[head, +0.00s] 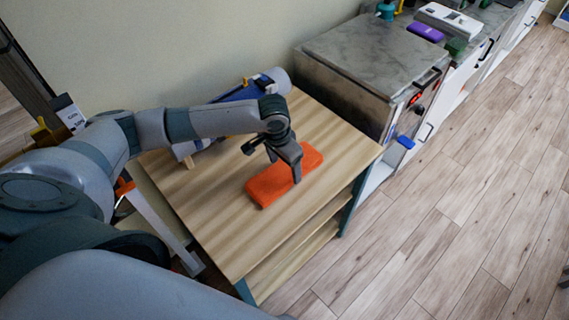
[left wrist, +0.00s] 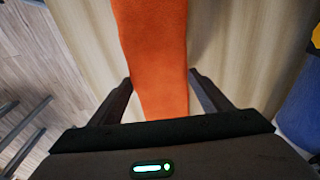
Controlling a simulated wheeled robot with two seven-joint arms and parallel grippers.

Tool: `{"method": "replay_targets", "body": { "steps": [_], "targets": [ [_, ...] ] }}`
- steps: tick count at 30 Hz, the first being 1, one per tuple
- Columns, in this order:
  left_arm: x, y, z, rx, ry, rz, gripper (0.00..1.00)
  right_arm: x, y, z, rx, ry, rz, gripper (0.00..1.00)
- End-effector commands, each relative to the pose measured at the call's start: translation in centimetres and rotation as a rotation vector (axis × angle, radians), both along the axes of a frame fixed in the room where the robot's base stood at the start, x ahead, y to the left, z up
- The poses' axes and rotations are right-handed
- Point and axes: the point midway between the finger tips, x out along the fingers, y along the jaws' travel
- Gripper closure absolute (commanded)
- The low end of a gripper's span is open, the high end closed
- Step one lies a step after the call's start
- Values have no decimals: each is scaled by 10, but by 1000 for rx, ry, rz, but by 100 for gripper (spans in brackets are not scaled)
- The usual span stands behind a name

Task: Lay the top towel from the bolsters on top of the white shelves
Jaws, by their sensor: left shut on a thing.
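An orange folded towel (head: 265,188) is on or just above the wood-grain top (head: 225,240) of a shelf unit; I cannot tell whether it touches the top. My left gripper (head: 286,168) points down at the towel, with its fingers across the towel's width. In the left wrist view the towel (left wrist: 155,50) runs between the two fingers of the left gripper (left wrist: 161,80), which is shut on it. No other towel shows. I cannot make out the bolsters with certainty. My right gripper is out of view.
A grey metal-topped cabinet (head: 370,55) stands beyond the wood top. A grey roll and blue things (head: 245,91) lie along the wall edge. A purple box (head: 425,33) and white device (head: 448,19) stand farther back. The wood top's near part is bare; the floor (head: 460,190) is clear.

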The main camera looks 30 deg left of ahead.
Motion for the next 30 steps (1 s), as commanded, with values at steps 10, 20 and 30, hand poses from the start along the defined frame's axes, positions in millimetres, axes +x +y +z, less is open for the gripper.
{"method": "replay_targets", "body": {
  "steps": [10,20,30],
  "targets": [
    [0,0,-3,1,1,0,26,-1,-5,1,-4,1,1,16],
    [0,0,-2,0,0,0,10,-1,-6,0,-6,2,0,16],
    [-2,1,15,0,-1,-1,10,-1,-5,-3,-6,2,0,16]
  ]
}}
